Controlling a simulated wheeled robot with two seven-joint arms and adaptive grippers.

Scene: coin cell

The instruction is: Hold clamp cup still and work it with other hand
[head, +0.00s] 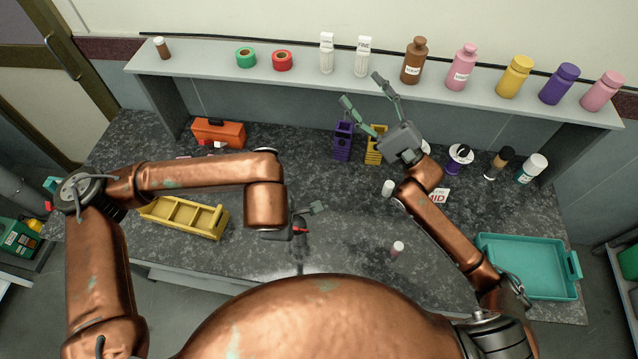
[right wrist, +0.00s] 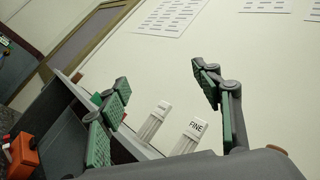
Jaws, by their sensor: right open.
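I cannot surely pick out a clamp cup in these frames. My right gripper (head: 362,90) is open and empty, raised at the shelf's front edge with its fingers spread. Its two green-padded fingers also show apart in the right wrist view (right wrist: 165,92), with two white bottles, one labelled FINE (right wrist: 192,135), beyond them. My left gripper (head: 306,218) hangs low over the middle of the counter, partly hidden by its own arm. A small red part shows beside it; whether it holds anything is unclear. A small white-capped container (head: 397,249) stands on the counter to its right.
A purple holder (head: 343,142) and yellow holder (head: 374,156) stand below my right gripper. A yellow tray (head: 185,217) and orange toolbox (head: 217,132) are left; a teal tray (head: 530,267) is right. The shelf (head: 205,64) carries bottles and tape rolls. The front middle counter is mostly clear.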

